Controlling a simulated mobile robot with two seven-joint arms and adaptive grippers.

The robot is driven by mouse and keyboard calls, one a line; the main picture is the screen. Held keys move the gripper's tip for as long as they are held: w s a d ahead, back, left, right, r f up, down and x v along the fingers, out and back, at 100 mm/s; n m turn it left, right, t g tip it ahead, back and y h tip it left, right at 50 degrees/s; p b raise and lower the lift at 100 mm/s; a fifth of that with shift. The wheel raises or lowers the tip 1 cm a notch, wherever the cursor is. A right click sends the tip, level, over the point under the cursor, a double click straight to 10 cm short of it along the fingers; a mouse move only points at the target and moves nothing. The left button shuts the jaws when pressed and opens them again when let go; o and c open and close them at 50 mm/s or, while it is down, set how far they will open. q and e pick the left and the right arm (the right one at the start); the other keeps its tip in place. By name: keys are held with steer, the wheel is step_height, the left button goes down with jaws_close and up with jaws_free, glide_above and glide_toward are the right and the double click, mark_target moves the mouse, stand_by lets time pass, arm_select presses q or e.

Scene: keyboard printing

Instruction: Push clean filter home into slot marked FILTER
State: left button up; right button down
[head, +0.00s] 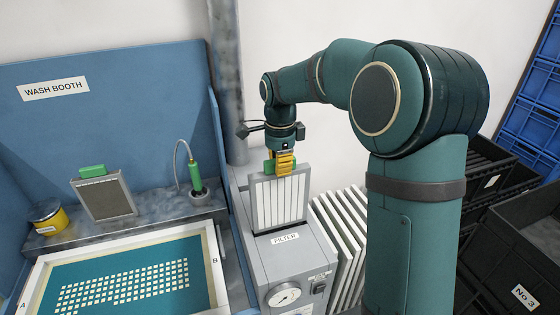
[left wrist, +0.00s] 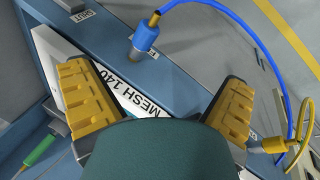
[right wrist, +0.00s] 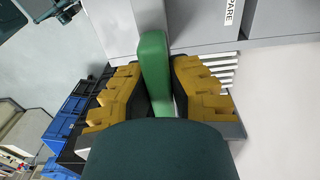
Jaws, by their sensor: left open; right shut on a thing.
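The clean filter (head: 278,203), white pleats in a grey frame, stands upright at the dark slot in the top of a grey unit (head: 302,256). Most of it shows above the top; how deep its lower edge sits is hard to tell. The FILTER label (head: 285,238) is just in front. My right gripper (head: 286,163) is shut on the filter's green handle (head: 268,167); the handle (right wrist: 154,65) also shows between the fingers in the right wrist view. My left gripper (left wrist: 157,78) is open, its fingers over a white frame marked MESH 140 (left wrist: 140,100).
A grey-faced filter (head: 108,200) with a green handle leans on the wash booth ledge, near a yellow tin (head: 48,219) and a green spray handle (head: 195,178). A framed screen (head: 125,272) lies in front. White panels (head: 345,235) stand right of the unit.

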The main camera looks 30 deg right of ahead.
steer(key=shift+p, duration=0.55)
stand_by(0.7)
steer(key=shift+f, duration=0.4)
stand_by(0.8)
steer(key=shift+f, duration=0.1)
